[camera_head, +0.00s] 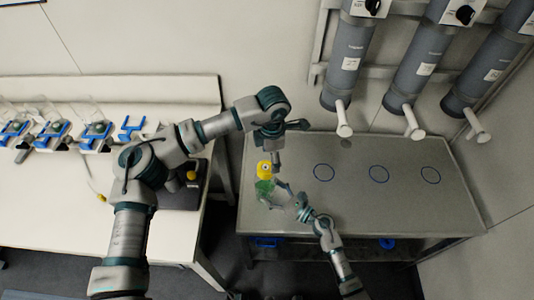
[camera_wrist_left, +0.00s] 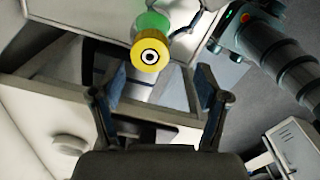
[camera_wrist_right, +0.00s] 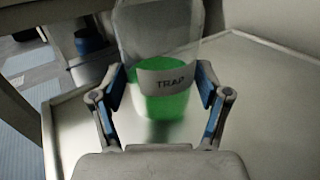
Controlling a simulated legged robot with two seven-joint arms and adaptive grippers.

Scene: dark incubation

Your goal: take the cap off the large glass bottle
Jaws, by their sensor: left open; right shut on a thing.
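The large glass bottle (camera_wrist_right: 163,88) is clear, with green liquid and a TRAP label, and stands near the left end of the grey bench. Its yellow cap (camera_head: 264,169) is on top; the cap also shows in the left wrist view (camera_wrist_left: 150,52), with a ring mark on it. My right gripper (camera_wrist_right: 162,85) is shut on the bottle's body, one finger on each side. My left gripper (camera_wrist_left: 153,80) is open and empty. The cap lies beyond its fingertips, towards the top of the left wrist view, not between them.
The grey bench (camera_head: 400,205) has several blue rings drawn on it and free room to the right. Grey cylinders with white spouts (camera_head: 343,120) hang over its back edge. A white table (camera_head: 60,210) on the left holds blue stands and a dark device (camera_head: 180,195).

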